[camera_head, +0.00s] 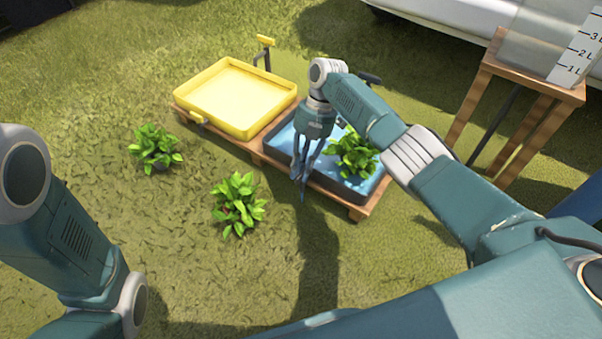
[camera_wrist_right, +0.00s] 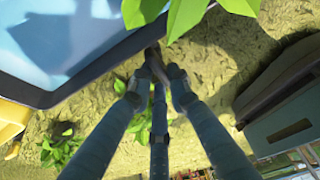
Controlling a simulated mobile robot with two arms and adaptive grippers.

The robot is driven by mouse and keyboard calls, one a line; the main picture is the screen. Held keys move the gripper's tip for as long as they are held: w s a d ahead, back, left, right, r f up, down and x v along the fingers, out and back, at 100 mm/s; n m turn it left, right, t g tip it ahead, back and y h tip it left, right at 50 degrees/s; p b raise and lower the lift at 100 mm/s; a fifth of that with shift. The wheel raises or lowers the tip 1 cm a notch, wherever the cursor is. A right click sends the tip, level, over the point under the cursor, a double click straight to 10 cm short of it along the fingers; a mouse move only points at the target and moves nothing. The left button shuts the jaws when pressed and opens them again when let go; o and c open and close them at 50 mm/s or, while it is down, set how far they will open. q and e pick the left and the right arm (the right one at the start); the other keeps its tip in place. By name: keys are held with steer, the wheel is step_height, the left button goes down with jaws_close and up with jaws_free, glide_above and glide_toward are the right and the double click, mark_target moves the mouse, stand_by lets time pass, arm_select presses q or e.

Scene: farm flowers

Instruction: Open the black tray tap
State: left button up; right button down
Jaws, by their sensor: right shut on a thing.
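The black tray (camera_head: 352,186) holds blue water and stands at the right end of a low wooden stand. In the right wrist view its dark rim (camera_wrist_right: 95,76) runs across the upper left. My right gripper (camera_head: 301,182) points down at the tray's front left edge. In the right wrist view its fingers (camera_wrist_right: 157,82) close around a small dark piece (camera_wrist_right: 153,56) by the tray wall, which looks like the front tap; the fingers hide most of it. Another dark tap (camera_head: 369,78) shows behind the tray. My left gripper is out of view.
A leafy plant (camera_head: 352,150) stands in the black tray. The yellow tray (camera_head: 235,95) is beside it, with a yellow front tap (camera_head: 197,118). Two potted plants, one left (camera_head: 155,146) and one nearer (camera_head: 239,203), stand on grass. A wooden table (camera_head: 530,70) is at right.

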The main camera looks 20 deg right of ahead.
steer(key=shift+n, duration=0.3)
stand_by(0.4)
steer(key=c, duration=1.6)
jaws_free()
steer(key=shift+c, duration=0.2)
steer(key=shift+w+d+r, duration=0.1)
steer(key=shift+r, duration=0.2)
steer(key=v, duration=1.1)
steer(key=shift+r, duration=0.2)
steer(key=shift+w, duration=0.15)
